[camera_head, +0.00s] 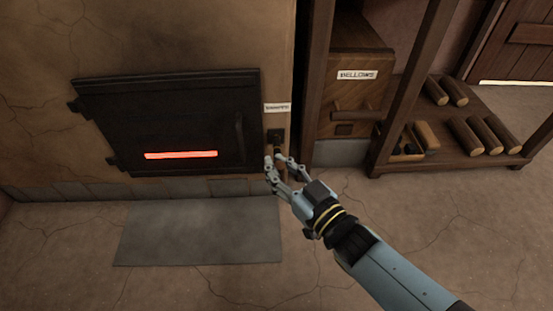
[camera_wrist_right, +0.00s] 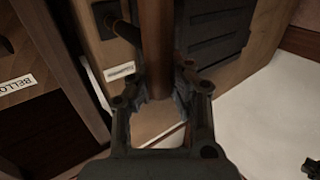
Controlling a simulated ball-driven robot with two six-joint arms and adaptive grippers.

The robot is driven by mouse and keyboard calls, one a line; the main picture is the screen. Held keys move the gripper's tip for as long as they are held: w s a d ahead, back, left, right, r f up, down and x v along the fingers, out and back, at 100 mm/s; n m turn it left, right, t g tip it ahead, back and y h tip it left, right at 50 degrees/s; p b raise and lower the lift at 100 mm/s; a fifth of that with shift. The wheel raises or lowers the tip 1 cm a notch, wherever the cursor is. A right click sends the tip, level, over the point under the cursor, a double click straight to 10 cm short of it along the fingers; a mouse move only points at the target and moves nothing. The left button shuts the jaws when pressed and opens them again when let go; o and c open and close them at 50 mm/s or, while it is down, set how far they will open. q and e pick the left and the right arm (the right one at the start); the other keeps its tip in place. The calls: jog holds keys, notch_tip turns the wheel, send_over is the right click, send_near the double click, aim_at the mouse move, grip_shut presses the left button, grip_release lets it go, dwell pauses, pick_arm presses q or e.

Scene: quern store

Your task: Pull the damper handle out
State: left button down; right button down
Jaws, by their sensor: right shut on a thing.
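The damper handle (camera_wrist_right: 158,45) is a brown wooden bar in the right wrist view, passing between the fingers of my right gripper (camera_wrist_right: 160,92). In the head view my right gripper (camera_head: 279,163) is at the handle's place, just below a small dark fitting (camera_head: 276,135) on the furnace front. Its fingers are shut on the handle and hide most of it there. A small white label (camera_head: 277,107) sits above the fitting; its writing is too small to read surely. My left gripper is not in view.
A black furnace door (camera_head: 180,115) with a glowing red slot is left of the fitting. A wooden box labelled BELLOWS (camera_head: 350,98) and a dark post stand close on the right. A low shelf (camera_head: 455,155) holds several logs.

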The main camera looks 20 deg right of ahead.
jog(key=shift+s+d+f, duration=0.1)
jog(key=shift+s+f, duration=0.1)
jog(key=shift+s, duration=0.2)
jog(key=c, duration=1.4)
grip_release()
jog(key=shift+s+d+r, duration=0.1)
jog(key=shift+o, duration=1.3)
jog(key=v, duration=1.1)
jog(key=shift+s, duration=0.4)
jog(key=shift+r, duration=0.1)
